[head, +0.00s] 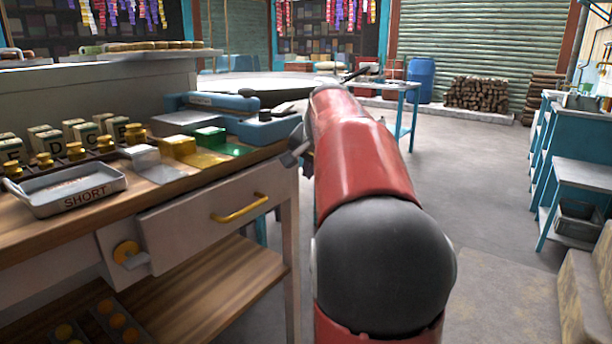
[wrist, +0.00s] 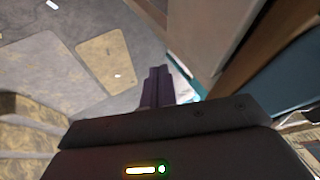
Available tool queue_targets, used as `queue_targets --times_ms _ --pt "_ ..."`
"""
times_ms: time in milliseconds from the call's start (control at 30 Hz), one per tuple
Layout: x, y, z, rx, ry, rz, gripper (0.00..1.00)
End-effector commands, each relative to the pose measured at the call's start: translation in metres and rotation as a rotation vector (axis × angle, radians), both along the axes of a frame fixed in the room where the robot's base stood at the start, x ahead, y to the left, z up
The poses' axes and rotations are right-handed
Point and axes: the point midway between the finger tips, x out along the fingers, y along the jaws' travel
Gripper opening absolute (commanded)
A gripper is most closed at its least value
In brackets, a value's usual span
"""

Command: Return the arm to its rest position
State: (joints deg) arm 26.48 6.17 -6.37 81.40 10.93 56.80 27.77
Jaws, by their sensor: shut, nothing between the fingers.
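My red arm (head: 365,165) with a dark round joint reaches forward from the bottom of the head view, to the right of the wooden counter. My gripper (wrist: 158,75) shows in the wrist view as two dark fingers side by side, shut with nothing between them. It is over the floor, beside what looks like the counter's edge. In the head view a small dark part (head: 296,150) of the hand shows left of the arm, close to the counter's right end; the arm hides the rest.
The counter (head: 215,170) holds a metal tray marked SHORT (head: 70,190), several lettered blocks and weights, coloured slabs and a blue device (head: 225,110). Its drawer (head: 215,222) is shut. Open floor (head: 490,170) lies right of my arm, with blue shelving (head: 580,145) at far right.

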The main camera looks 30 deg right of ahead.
Motion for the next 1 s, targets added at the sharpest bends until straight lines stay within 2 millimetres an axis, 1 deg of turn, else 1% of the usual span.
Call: queue_targets --times_ms 33,100,300,433,633,733,767,867,900,967,1000 --pt "-0.006 0.001 0.010 -0.003 -0.004 -0.002 0.00" --pt "-0.014 0.003 0.021 -0.003 -0.004 -0.002 0.00" --pt "-0.032 0.009 0.045 -0.002 -0.002 -0.002 0.00" --pt "-0.038 0.011 0.052 0.000 0.001 -0.003 0.00" --pt "-0.039 0.012 0.053 -0.001 0.002 -0.003 0.00" --pt "-0.043 0.020 0.052 -0.005 0.006 0.017 0.00" --pt "-0.045 0.027 0.050 -0.008 0.009 0.033 0.00" --pt "-0.060 0.063 0.038 -0.036 0.033 0.130 0.00" --pt "-0.070 0.083 0.030 -0.053 0.046 0.185 0.00" --pt "-0.089 0.116 0.014 -0.087 0.068 0.284 0.00" --pt "-0.103 0.138 0.001 -0.112 0.085 0.355 0.00"
